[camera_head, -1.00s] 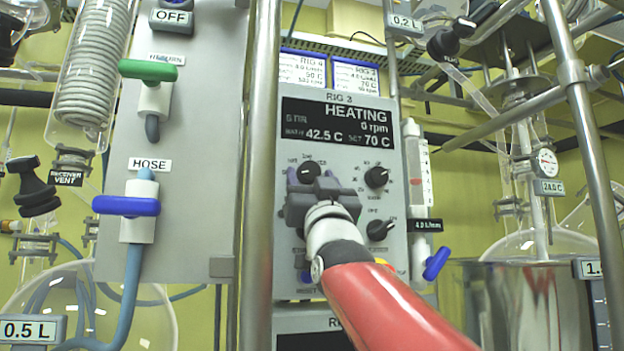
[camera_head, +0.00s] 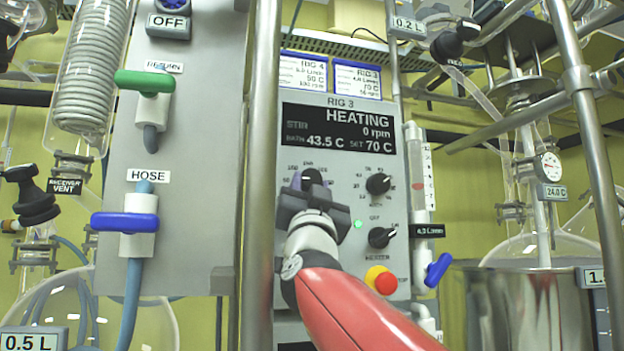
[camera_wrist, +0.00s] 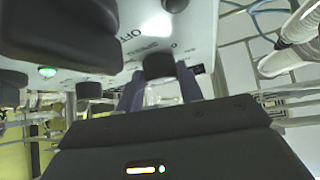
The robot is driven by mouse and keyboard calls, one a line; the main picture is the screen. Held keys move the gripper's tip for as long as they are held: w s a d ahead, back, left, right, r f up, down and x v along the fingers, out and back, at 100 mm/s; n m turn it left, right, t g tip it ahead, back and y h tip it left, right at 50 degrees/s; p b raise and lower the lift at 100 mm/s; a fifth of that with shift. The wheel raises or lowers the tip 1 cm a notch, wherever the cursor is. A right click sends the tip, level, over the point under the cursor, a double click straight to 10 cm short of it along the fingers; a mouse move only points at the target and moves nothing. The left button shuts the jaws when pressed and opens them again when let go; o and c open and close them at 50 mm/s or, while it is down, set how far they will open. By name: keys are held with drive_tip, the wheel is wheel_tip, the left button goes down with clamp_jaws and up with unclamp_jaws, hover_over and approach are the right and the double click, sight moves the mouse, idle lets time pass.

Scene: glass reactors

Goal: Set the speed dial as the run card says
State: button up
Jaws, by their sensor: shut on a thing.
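The Rig 3 control panel (camera_head: 345,170) shows HEATING, 0 rpm, bath 43.5 C and set 70 C. My gripper (camera_head: 312,194) is at the panel's upper left dial (camera_head: 311,176), shut on it. The dial is dark, with only its upper part showing above the fingers; its scale is partly covered. In the wrist view a dark knob (camera_wrist: 158,66) stands between my fingertips (camera_wrist: 158,90). Two run cards hang above the panel: the Rig 4 card (camera_head: 304,73) and the Rig 3 card (camera_head: 357,79). The Rig 3 card reads 70 C; its rpm line is too small to read surely.
An upper right dial (camera_head: 378,183) and a lower right dial (camera_head: 382,237) sit close beside my gripper. A red stop button (camera_head: 386,284) is below. A steel post (camera_head: 262,150) stands just left of the panel. A blue-handled valve (camera_head: 437,269) is at the right.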

drive_tip(key=shift+h, duration=0.3)
drive_tip(key=o, duration=1)
drive_tip(key=b+v, duration=0.3)
drive_tip(key=v, duration=0.5)
drive_tip(key=shift+r, duration=0.1)
drive_tip(key=s+d+f+n+g+y, duration=0.25)
drive_tip(key=f+g, duration=0.35)
drive_tip(key=f, duration=0.9)
drive_tip(key=s+d+f+n+g+y, duration=0.1)
drive_tip(key=d+f+n+g, duration=0.4)
drive_tip(key=f, duration=1)
drive_tip(key=s+d+f+m+g+h, duration=0.1)
drive_tip(key=s+d+f+g, duration=0.1)
drive_tip(key=s+f, duration=0.3)
drive_tip(key=s+d+f+m+g+h, duration=0.1)
drive_tip(key=s+d+f+g, duration=0.2)
drive_tip(key=s+f, duration=0.3)
drive_tip(key=s+d+f+m+g+h, duration=0.2)
drive_tip(key=s+f+g, duration=0.3)
drive_tip(key=f, duration=0.8)
drive_tip(key=shift+s+d+f, duration=0.1)
drive_tip(key=shift+s+d, duration=0.55)
drive_tip(key=shift+d, duration=0.1)
